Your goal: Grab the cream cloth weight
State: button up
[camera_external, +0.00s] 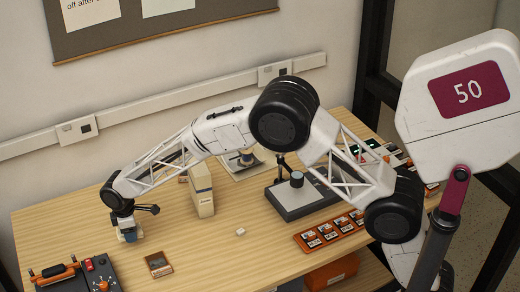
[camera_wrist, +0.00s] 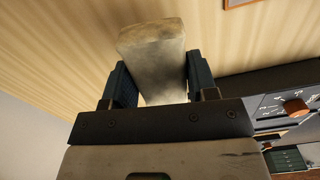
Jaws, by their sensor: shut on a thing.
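The cream cloth weight (camera_wrist: 153,46) is a pale, slightly mottled block in the wrist view. It stands between the two dark blue fingers of my gripper (camera_wrist: 158,82), which are shut on its sides. Its far end sticks out beyond the fingertips. In the outside view my gripper (camera_external: 129,232) points down at the left part of the wooden table, low over its surface. Only a little of the weight shows there, and I cannot tell whether it touches the table.
A black device with orange handles (camera_external: 74,276) stands at the front left. A small framed picture (camera_external: 159,264) lies right of my gripper. A cream upright box (camera_external: 201,190) stands behind it. A small white block (camera_external: 240,231) lies mid-table, with an orange tray (camera_external: 331,233) further right.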

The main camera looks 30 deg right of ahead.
jog(key=s+d, duration=0.4)
jog(key=s, duration=0.1)
jog(key=s+d+r, duration=0.1)
jog(key=s+d, duration=0.1)
jog(key=d, duration=0.1)
jog(key=shift+s, duration=0.3)
